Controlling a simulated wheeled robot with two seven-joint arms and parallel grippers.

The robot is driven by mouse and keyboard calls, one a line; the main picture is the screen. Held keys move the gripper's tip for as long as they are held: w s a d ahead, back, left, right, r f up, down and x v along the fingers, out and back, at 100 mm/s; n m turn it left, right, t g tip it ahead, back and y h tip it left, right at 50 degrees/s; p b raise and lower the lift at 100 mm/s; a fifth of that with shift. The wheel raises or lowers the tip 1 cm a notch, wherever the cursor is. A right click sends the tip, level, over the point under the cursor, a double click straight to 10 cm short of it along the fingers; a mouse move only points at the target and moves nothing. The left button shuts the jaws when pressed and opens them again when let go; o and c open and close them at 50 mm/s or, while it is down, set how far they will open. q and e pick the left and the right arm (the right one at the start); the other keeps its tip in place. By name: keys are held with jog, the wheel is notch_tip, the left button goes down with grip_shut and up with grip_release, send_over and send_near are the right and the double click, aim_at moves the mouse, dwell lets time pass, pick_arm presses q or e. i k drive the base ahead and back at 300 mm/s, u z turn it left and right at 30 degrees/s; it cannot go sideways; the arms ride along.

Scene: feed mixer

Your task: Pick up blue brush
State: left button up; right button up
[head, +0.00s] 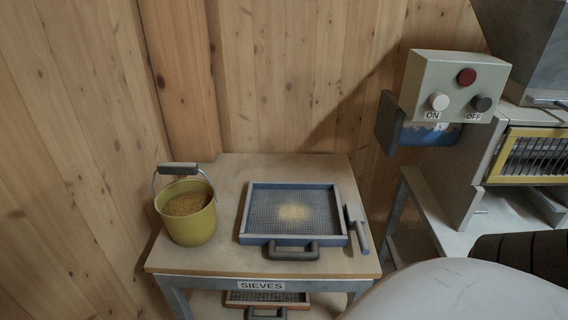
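A small brush-like tool (356,227) with a blue-grey handle lies on the sieve table (170,261), just right of the blue-framed sieve (291,240). Its handle points toward the table's front edge and its pale, flat end points to the back. It looks apart from the sieve or barely beside it; I cannot tell if they touch. Neither of my grippers is in view.
A yellow bucket (188,222) of grain stands at the table's left. The sieve holds some yellow meal. An orange sieve (266,297) sits on a shelf below. A control box (452,87) with buttons and a machine with a yellow-framed grille (535,155) stand at the right.

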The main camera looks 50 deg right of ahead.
aim_at(354, 218)
jog(key=u, duration=0.2)
jog(key=k, duration=0.9)
jog(key=z, duration=1.1)
jog(key=i, duration=0.2)
jog(key=z, duration=0.25)
